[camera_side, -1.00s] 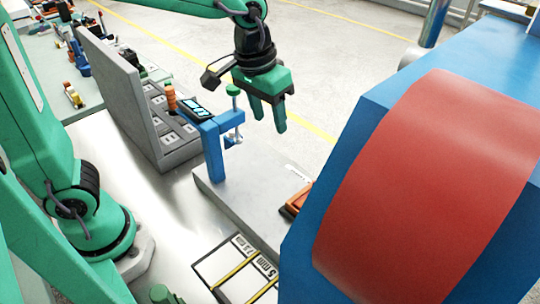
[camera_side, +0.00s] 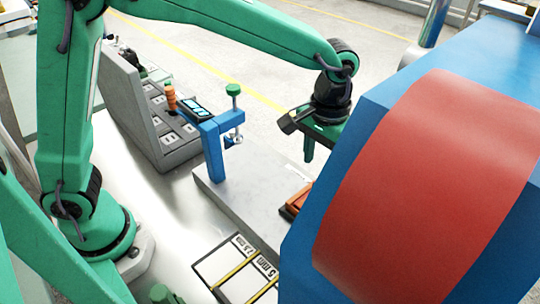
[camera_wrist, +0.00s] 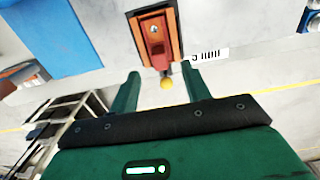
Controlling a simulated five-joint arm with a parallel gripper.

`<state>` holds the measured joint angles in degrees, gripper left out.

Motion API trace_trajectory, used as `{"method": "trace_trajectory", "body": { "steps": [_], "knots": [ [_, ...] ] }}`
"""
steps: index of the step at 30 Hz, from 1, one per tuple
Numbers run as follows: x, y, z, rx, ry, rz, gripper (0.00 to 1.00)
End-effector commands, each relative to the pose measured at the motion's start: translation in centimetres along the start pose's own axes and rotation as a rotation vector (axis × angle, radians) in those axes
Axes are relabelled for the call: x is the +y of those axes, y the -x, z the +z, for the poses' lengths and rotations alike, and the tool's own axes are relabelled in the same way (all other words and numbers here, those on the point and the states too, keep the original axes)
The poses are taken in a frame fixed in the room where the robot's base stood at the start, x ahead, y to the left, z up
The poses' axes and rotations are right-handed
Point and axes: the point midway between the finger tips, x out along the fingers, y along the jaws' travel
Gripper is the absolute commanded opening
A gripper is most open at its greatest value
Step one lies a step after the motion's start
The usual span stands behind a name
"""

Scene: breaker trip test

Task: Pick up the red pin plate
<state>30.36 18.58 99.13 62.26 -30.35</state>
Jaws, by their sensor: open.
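A small red and orange block, which looks like the red pin plate (camera_wrist: 154,40), lies on the grey slab ahead of my gripper in the wrist view. It has a darker middle between orange sides, and a small yellow round tip (camera_wrist: 166,84) shows at its near end. In the side view the red pin plate (camera_side: 296,201) is at the slab's right edge, partly hidden by the blue machine. My gripper (camera_wrist: 160,74) is open and empty, its two green fingers apart and pointing toward the block. In the side view my gripper (camera_side: 309,150) hangs above and beyond it, partly hidden.
A blue bracket (camera_side: 213,150) with a green knob stands on the slab (camera_side: 240,190) to the left. A grey socketed rack (camera_side: 150,115) is behind it. A labelled tray (camera_side: 215,265) lies in front. The blue machine with a red curved panel (camera_side: 430,190) blocks the right.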

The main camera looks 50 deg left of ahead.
Motion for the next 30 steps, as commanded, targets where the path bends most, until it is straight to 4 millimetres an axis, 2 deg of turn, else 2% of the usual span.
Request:
{"method": "trace_trajectory", "body": {
  "steps": [6, 17, 30],
  "knots": [
    [0.0, -1.8, 0.1, -0.003, 0.000, -0.002, 0.47],
    [0.0, -2.7, 0.1, -0.002, 0.000, -0.001, 0.47],
    [0.2, -7.0, 0.2, -0.001, 0.000, -0.001, 0.47]
  ]
}}
